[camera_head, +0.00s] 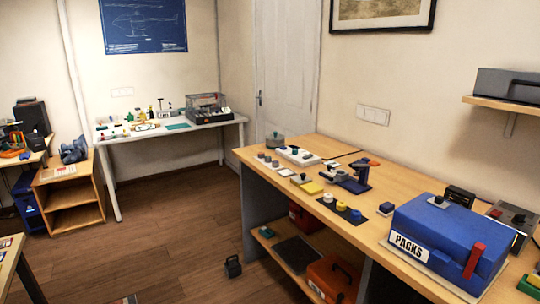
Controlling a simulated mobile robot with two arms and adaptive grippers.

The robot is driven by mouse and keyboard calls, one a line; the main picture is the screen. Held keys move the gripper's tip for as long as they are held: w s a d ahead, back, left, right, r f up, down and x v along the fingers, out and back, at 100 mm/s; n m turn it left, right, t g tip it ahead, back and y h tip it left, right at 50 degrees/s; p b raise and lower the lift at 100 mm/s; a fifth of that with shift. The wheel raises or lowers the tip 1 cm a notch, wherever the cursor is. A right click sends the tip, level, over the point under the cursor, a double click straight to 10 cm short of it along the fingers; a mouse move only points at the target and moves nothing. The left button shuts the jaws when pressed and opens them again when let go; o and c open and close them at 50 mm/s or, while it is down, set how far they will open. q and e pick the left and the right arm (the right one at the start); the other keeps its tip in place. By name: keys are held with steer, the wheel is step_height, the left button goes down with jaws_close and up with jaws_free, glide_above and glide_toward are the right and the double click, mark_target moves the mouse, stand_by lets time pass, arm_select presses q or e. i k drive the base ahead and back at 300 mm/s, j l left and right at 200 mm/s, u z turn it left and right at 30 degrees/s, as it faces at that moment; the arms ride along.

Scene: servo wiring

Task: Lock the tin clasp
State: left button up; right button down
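A blue tin (428,222) with a white "PACKS" label (409,247) stands on the near right part of the wooden workbench. Its lid looks closed, with a small grey knob on top. A red clasp (474,261) stands upright against the front side near the right corner. I cannot tell whether it is latched. Neither of my grippers is in view.
A black object (233,266) is on the floor. Open floor (165,240) lies left of the bench.

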mark_target(478, 249)
steer(key=z, duration=1.5)
